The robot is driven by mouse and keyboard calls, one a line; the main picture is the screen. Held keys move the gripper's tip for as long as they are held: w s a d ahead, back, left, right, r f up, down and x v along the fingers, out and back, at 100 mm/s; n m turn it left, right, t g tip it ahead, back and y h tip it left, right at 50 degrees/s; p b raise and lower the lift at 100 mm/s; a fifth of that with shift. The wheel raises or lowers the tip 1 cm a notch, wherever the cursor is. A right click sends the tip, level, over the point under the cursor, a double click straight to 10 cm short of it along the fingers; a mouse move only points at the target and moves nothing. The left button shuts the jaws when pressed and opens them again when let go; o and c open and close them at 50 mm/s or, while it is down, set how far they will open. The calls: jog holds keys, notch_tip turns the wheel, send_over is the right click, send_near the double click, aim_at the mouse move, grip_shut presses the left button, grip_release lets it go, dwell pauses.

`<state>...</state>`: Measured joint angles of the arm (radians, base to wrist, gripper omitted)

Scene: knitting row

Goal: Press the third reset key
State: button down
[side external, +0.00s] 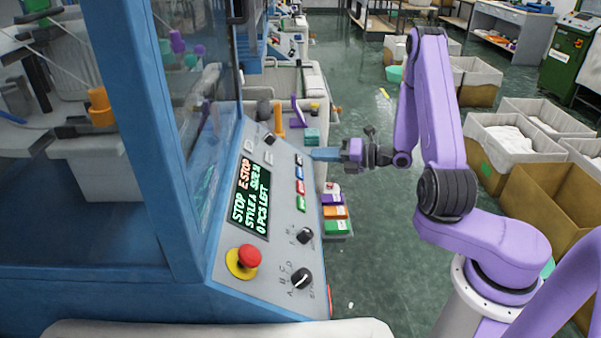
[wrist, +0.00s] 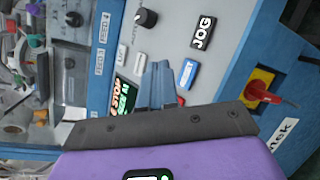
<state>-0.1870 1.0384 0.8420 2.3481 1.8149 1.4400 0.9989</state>
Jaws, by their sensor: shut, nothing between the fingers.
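The slanted control panel (side external: 226,278) of the blue machine carries a column of coloured keys. The blue reset key (side external: 299,173) sits above a red key (side external: 300,187) and a green key (side external: 301,204). In the wrist view the blue key (wrist: 187,74) is just right of my fingers, below a black JOG key (wrist: 202,30). My gripper (side external: 316,154) is shut and empty, at the panel's right edge near the upper keys. In the wrist view my gripper (wrist: 158,66) partly covers the display and hides what lies below the blue key. I see no contact with a key.
A red emergency-stop button (side external: 249,257) and black knobs (side external: 305,235) stand out from the panel. The lit display (side external: 250,196) reads STOP, E-STOP. A red-and-yellow switch (wrist: 257,92) is at the right in the wrist view. Fabric bins (side external: 515,145) stand behind my arm.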

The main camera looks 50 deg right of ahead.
jog(key=shift+w+a+f, duration=0.4)
jog(key=shift+f, duration=0.3)
jog(key=shift+w+a+f, duration=0.35)
jog(key=shift+a+f, duration=0.05)
jog(key=shift+f, duration=0.25)
jog(key=shift+f, duration=0.15)
dwell(1.1)
jog(key=shift+w+a+f, duration=0.15)
jog(key=shift+w, duration=0.05)
jog(key=shift+w+a+f, duration=0.15)
jog(key=shift+a+f, duration=0.05)
jog(key=shift+f, duration=0.1)
dwell(0.8)
dwell(0.4)
jog(key=shift+s+d+r, duration=0.35)
jog(key=shift+r, duration=0.3)
jog(key=r, duration=0.1)
jog(key=s+d+r, duration=0.2)
jog(key=r, duration=0.1)
jog(key=shift+s+d, duration=0.1)
dwell(0.3)
